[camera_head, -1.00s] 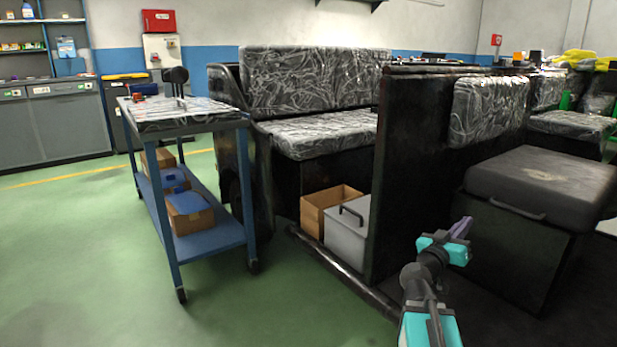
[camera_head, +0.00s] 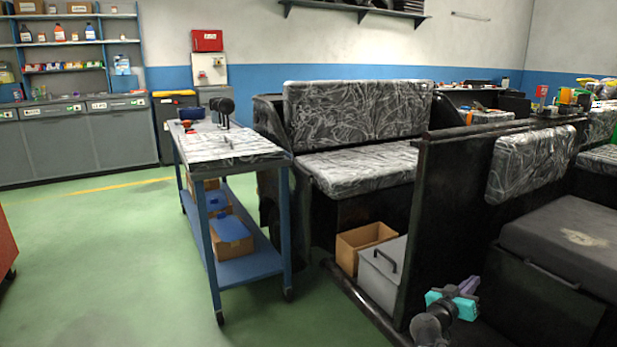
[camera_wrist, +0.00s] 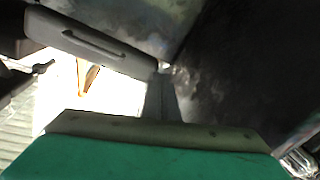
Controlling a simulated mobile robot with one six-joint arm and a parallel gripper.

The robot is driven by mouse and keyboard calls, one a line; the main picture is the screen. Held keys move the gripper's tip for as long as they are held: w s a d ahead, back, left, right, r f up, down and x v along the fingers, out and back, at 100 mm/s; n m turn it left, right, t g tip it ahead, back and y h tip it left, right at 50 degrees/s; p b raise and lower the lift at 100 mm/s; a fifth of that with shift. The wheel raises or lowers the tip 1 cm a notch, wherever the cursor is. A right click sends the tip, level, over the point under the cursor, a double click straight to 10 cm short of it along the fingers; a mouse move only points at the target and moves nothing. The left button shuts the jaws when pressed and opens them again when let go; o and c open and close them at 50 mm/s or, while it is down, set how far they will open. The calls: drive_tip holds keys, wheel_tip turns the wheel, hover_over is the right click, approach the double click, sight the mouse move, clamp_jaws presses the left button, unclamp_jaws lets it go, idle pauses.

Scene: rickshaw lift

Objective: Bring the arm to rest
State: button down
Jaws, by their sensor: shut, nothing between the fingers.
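My gripper (camera_head: 466,288) shows at the bottom right of the head view, with teal and purple-grey parts at the end of my dark wrist. It is shut and empty. It is in front of the dark partition of the rickshaw (camera_head: 440,200), between the grey lidded box and the black seat box; I cannot tell the exact gap to them. In the wrist view my gripper (camera_wrist: 160,100) points at dark and grey surfaces, and its fingertips are hard to make out.
A grey lidded box (camera_head: 381,275) and an open cardboard box (camera_head: 352,250) sit under the patterned bench (camera_head: 365,165). A black seat box (camera_head: 555,270) stands at right. A blue cart (camera_head: 245,268) stands left of the rickshaw. Green floor (camera_head: 100,250) is clear further left.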

drive_tip(key=s+a+f+g+y+p, duration=0.3)
drive_tip(key=s+a+f+g+p, duration=0.25)
drive_tip(key=s+f+p, duration=0.4)
drive_tip(key=s+a+f+g+y+p, duration=0.35)
drive_tip(key=s+a+f+p, duration=0.3)
drive_tip(key=s+p, duration=0.6)
drive_tip(key=s+a+f+n+g+y+p, duration=0.2)
drive_tip(key=s+a+n+g+y+p, duration=0.1)
drive_tip(key=s+a, duration=0.5)
drive_tip(key=s+a+f+n+g+y+p, duration=0.2)
drive_tip(key=s+a+n+g+y+p, duration=0.1)
drive_tip(key=s+a, duration=0.6)
drive_tip(key=shift+s+a+f+g+y+p, duration=0.15)
drive_tip(key=shift+s+a+g+y+p, duration=0.1)
drive_tip(key=shift+s+g+y+p, duration=0.6)
drive_tip(key=shift+s, duration=0.2)
